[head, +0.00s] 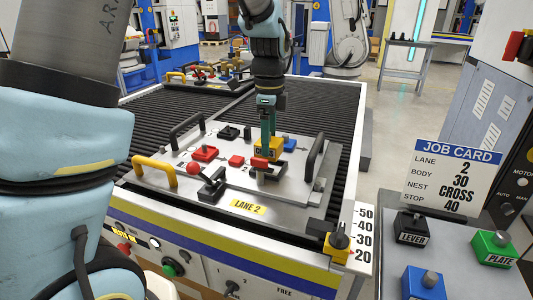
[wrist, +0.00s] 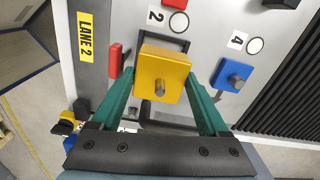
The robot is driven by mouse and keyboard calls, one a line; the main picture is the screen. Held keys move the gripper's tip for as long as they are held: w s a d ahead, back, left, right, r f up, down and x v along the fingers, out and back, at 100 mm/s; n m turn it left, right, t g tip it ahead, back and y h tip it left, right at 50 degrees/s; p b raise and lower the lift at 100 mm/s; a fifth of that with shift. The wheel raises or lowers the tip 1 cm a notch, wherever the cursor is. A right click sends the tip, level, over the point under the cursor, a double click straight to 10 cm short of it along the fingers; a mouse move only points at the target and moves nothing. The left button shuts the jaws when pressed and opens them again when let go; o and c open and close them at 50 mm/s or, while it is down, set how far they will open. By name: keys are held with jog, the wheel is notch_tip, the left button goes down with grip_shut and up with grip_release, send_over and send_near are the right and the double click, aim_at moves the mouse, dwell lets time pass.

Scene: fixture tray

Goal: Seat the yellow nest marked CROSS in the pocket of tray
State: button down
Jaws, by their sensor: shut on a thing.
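The yellow nest (head: 275,155) is a square block with a grey stud, held over the tray. It also shows in the wrist view (wrist: 163,66). My gripper (head: 267,142) has its green fingers shut on the nest from two sides, seen in the wrist view too (wrist: 161,78). The silver tray (head: 150,185) lies on the conveyor with a LANE 2 label. In the wrist view, a dark-outlined pocket (wrist: 184,44) shows behind the nest beside the number 2; the nest hides much of it. I cannot make out a cross mark or whether the nest touches the tray.
Red blocks (head: 205,153), a blue block (head: 290,145) and a black red-knobbed clamp (head: 211,187) stand around on the tray. Black handles (head: 315,156) and a yellow handle (head: 155,168) rise at its edges. A job card (head: 450,175) reads lane 2, nest CROSS.

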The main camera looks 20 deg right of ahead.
jog(key=shift+f+p, duration=0.35)
jog(key=shift+f, duration=1.9)
jog(key=shift+f, duration=0.15)
jog(key=shift+c, duration=0.8)
grip_release()
notch_tip(320, 180, up, 12)
jog(key=shift+r+b, duration=0.15)
jog(key=shift+b, duration=0.7)
jog(key=w+a+f+n, duration=0.1)
jog(key=a+f+n, duration=0.2)
jog(key=a+n, duration=0.45)
jog(key=w+a+f+n, duration=0.1)
jog(key=a+f+n, duration=0.3)
jog(key=a, duration=0.6)
jog(key=s+a+f+n, duration=0.2)
jog(key=s+a+n, duration=0.1)
jog(key=a+n, duration=0.3)
jog(key=s+a+f+n+t, duration=0.1)
jog(key=s+a+n, duration=0.2)
jog(key=a+n, duration=0.3)
jog(key=shift+a+f+t, duration=0.3)
jog(key=shift+f, duration=0.05)
